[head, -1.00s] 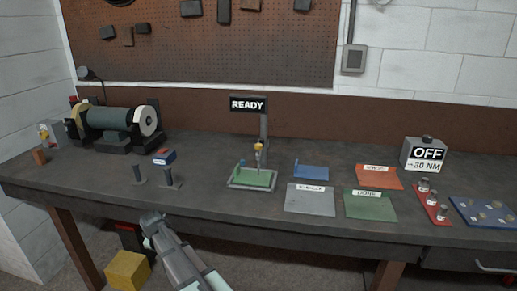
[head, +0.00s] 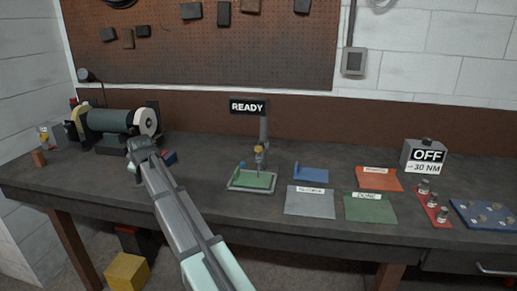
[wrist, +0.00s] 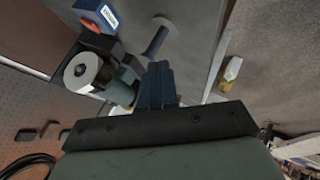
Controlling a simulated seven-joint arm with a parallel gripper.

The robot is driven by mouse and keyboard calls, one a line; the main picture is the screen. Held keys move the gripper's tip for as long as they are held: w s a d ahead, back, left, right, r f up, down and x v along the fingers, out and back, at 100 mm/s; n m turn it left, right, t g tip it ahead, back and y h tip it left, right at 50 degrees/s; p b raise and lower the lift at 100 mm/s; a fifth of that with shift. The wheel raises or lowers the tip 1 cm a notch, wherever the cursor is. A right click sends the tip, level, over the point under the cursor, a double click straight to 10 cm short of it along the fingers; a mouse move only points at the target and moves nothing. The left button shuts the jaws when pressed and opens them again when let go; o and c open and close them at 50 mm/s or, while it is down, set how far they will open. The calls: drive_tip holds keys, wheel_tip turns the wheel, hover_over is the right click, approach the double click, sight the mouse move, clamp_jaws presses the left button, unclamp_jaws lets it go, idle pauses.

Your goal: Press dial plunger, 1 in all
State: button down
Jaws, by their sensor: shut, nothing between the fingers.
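The dial stand (head: 263,135) is at the middle of the bench, with a black READY sign (head: 247,107) at its top. Its dial plunger (head: 259,155), with a yellow part, points down over a green plate in a grey tray (head: 236,187). My gripper (head: 140,146) is shut and empty. It is well to the left of the stand, in front of the bench grinder. In the wrist view the closed fingers (wrist: 158,82) show with nothing between them. The dial stand is not clearly seen in the wrist view.
The bench grinder (head: 108,120) is close behind my gripper. A small blue block (head: 170,157) is partly hidden by my arm; a dark post (wrist: 155,38) shows in the wrist view. Blue, grey, orange and green mats and a control box (head: 425,155) reading OFF lie right.

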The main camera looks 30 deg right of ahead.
drive_tip(key=d+r+m, duration=0.3)
drive_tip(key=d+m, duration=0.1)
drive_tip(key=d, duration=0.7)
wheel_tip(320, 180, up, 13)
drive_tip(key=m+y, duration=0.3)
drive_tip(key=m, duration=0.8)
hover_over(261, 148)
drive_tip(key=shift+w+g, duration=0.15)
drive_tip(key=shift+g, duration=0.15)
drive_tip(key=shift+f, duration=0.1)
drive_tip(key=shift+f, duration=4.35)
drive_tip(key=shift+f, duration=0.2)
drive_tip(key=shift+f, duration=0.25)
